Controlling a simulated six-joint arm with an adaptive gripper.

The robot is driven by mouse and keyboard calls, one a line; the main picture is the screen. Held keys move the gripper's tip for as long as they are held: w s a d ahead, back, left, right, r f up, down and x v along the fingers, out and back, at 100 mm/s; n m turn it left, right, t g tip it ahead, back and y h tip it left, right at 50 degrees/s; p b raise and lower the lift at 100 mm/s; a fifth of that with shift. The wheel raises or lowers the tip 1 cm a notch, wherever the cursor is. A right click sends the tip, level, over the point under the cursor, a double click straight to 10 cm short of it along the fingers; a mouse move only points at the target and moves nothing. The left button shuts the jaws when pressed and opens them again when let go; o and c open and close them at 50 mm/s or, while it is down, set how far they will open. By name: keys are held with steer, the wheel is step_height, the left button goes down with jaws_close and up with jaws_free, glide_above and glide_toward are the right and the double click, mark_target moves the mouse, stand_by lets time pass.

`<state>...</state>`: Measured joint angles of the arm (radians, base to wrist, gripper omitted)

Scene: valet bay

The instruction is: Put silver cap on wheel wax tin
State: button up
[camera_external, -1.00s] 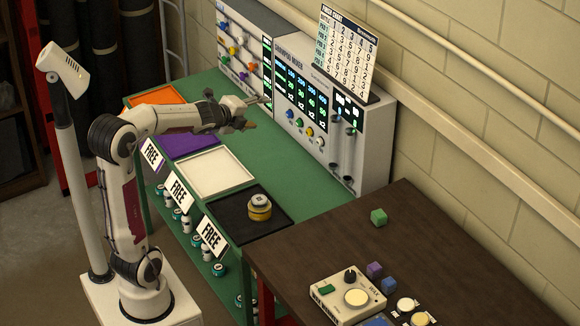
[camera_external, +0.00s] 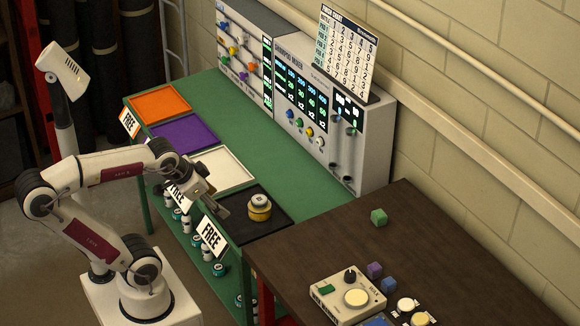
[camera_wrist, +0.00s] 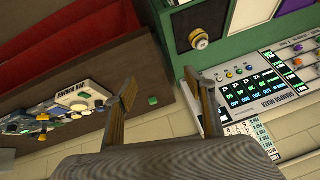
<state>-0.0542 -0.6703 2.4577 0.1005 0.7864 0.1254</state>
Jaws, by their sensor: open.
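A short yellow tin (camera_external: 260,213) stands upright on the black tray (camera_external: 232,229). Its top is pale with a dark middle; I cannot tell whether that is a cap. It also shows in the wrist view (camera_wrist: 199,40). My gripper (camera_external: 214,199) is left of the tin, near the bench's front edge, apart from it. In the wrist view my gripper (camera_wrist: 160,80) is open, with nothing between the fingers. Small pale round pieces (camera_external: 405,304) lie on the brown table (camera_external: 330,240) at lower right; I cannot tell whether one is the silver cap.
White (camera_external: 220,168), purple (camera_external: 180,134) and orange (camera_external: 160,104) trays line the green bench. A control panel (camera_external: 315,110) stands behind. The brown table bears a device with a round pad (camera_external: 356,297) and small cubes (camera_external: 379,216). The bench's middle is clear.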

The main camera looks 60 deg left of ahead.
steer(key=shift+n+g+h, duration=0.4)
steer(key=shift+n+h, duration=0.2)
steer(key=shift+n, duration=0.1)
steer(key=s+d, duration=0.1)
steer(key=s+d+f, duration=0.1)
steer(key=s+d, duration=0.1)
steer(key=s, duration=0.1)
steer(key=shift+d+f, duration=0.2)
steer(key=shift+f, duration=0.15)
